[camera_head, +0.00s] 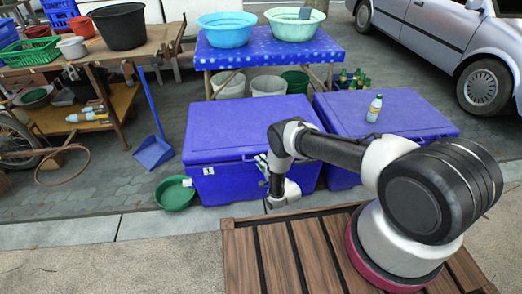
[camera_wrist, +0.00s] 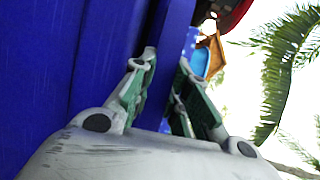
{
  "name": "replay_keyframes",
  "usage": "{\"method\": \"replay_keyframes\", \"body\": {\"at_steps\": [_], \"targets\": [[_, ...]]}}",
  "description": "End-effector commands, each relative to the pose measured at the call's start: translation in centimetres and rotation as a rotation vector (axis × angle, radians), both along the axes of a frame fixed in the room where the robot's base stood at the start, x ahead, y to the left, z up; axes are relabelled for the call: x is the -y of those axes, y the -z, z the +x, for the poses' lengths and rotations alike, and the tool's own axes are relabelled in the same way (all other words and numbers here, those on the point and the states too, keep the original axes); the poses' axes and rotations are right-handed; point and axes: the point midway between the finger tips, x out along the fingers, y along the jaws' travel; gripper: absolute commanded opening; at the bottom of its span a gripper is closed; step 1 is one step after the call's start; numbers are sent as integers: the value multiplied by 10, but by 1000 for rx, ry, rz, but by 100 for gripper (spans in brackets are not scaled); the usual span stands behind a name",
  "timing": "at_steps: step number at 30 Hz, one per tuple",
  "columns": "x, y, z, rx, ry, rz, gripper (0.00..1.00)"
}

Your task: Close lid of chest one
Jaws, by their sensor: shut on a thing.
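Chest one (camera_head: 225,186) is a blue cooler-type box with a "1" label on its front. Its blue lid (camera_head: 240,122) lies over the box and looks down; I cannot tell whether a thin gap is left at the front. My gripper (camera_head: 262,168) is at the front of the chest, at the height of the lid's front edge, partly hidden by my arm. In the wrist view, my gripper (camera_wrist: 163,88) has its two fingers on either side of a blue edge (camera_wrist: 167,60), which looks like the lid's rim, and is shut on it.
A second blue chest (camera_head: 385,113) stands close at right with a bottle (camera_head: 374,108) on its lid. A green bowl (camera_head: 174,193) and blue dustpan (camera_head: 153,152) lie at left. A blue-covered table (camera_head: 270,50) with basins stands behind.

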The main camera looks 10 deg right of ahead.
Motion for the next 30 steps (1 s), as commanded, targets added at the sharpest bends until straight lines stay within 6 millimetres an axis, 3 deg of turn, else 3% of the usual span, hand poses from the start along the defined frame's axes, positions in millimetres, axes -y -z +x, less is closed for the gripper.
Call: {"method": "replay_keyframes", "body": {"at_steps": [9, 19, 20, 23, 30], "targets": [[-1, 22, -1, -4, -2, -1, 0], [0, 27, -5, -13, -3, -5, 0], [0, 27, -5, -13, -3, -5, 20], [0, 27, -5, -13, -2, -5, 38], [0, 25, -3, -7, -1, -3, 39]]}}
